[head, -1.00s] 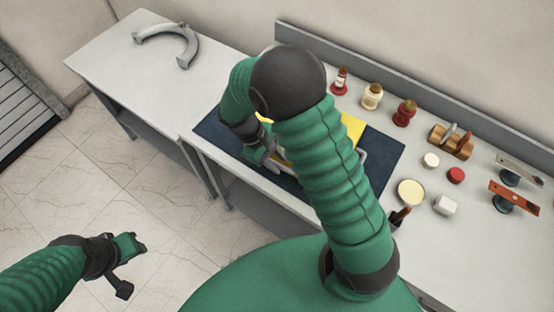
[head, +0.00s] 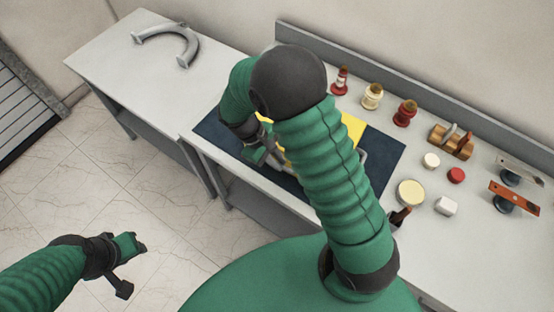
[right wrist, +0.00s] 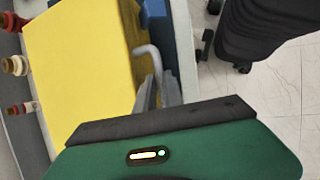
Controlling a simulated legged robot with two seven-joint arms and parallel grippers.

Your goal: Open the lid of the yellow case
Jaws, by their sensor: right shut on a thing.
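The yellow case (head: 354,126) lies on the dark blue mat (head: 385,152), largely hidden behind my right arm in the head view. Its broad yellow face (right wrist: 75,60) fills the left of the right wrist view. A bent grey handle (right wrist: 151,54) stands at the edge of the case. My right gripper (head: 268,158) is at the case's near left side. Its fingers (right wrist: 158,94) are shut on the grey handle. The lid looks closed, though much of it is hidden. My left gripper (head: 130,262) hangs over the floor, away from the case; its jaw state is unclear.
Red and cream bushings (head: 372,96) stand along the back of the table. A wooden block (head: 451,141), small round parts (head: 411,192) and an orange piece (head: 514,198) are to the right. A grey arch-shaped part (head: 170,42) lies on the left table, otherwise clear.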

